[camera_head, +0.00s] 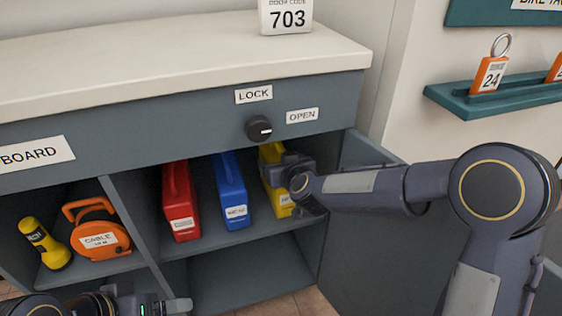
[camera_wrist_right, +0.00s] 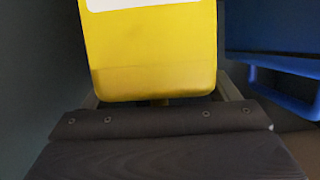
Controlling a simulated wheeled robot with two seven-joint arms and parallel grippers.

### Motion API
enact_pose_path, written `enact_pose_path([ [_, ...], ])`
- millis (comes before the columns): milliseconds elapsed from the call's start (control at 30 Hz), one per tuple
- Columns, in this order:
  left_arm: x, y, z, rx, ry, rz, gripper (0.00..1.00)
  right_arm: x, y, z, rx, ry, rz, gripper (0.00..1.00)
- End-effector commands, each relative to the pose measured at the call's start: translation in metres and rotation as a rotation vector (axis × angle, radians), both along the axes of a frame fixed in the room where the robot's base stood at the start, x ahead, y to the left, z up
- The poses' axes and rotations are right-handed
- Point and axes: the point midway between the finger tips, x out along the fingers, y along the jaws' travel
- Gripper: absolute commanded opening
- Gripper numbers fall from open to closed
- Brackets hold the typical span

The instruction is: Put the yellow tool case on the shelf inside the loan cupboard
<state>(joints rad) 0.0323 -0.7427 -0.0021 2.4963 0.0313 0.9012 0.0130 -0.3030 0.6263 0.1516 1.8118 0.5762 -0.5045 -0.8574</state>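The yellow tool case (camera_head: 270,152) stands on the upper shelf (camera_head: 238,238) inside the open right part of the cupboard, to the right of a blue case (camera_head: 231,188) and a red case (camera_head: 180,203). My right gripper (camera_head: 285,183) is in front of the yellow case and hides part of it. In the right wrist view the yellow case (camera_wrist_right: 150,50) fills the upper middle, and the spread fingers show at either side of its near edge. Whether they touch it is unclear. My left gripper (camera_head: 160,306) is at the bottom left, partly cut off.
The cupboard door (camera_head: 370,245) stands open at the right, beside my right arm. A knob (camera_head: 259,129) sits above the shelf. A left compartment holds a yellow torch (camera_head: 45,245) and an orange cable reel (camera_head: 98,236). The lower shelf (camera_head: 240,275) looks empty.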

Motion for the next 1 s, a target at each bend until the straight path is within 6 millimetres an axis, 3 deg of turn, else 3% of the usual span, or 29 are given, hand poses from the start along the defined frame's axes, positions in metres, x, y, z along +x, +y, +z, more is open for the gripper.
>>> enact_pose_path([
  [367, 0.000, 0.000, 0.004, 0.000, 0.000, 0.000, 0.78, -0.003, -0.001, 0.006, 0.000, -0.001, 0.000, 0.82],
  [800, 0.000, 0.000, 0.031, 0.000, 0.000, 0.000, 0.78, -0.081, -0.026, 0.037, -0.001, -0.001, 0.002, 0.82],
  [1000, 0.000, 0.000, 0.037, 0.000, 0.000, 0.000, 0.78, -0.102, -0.034, 0.044, 0.000, 0.000, 0.000, 0.82],
])
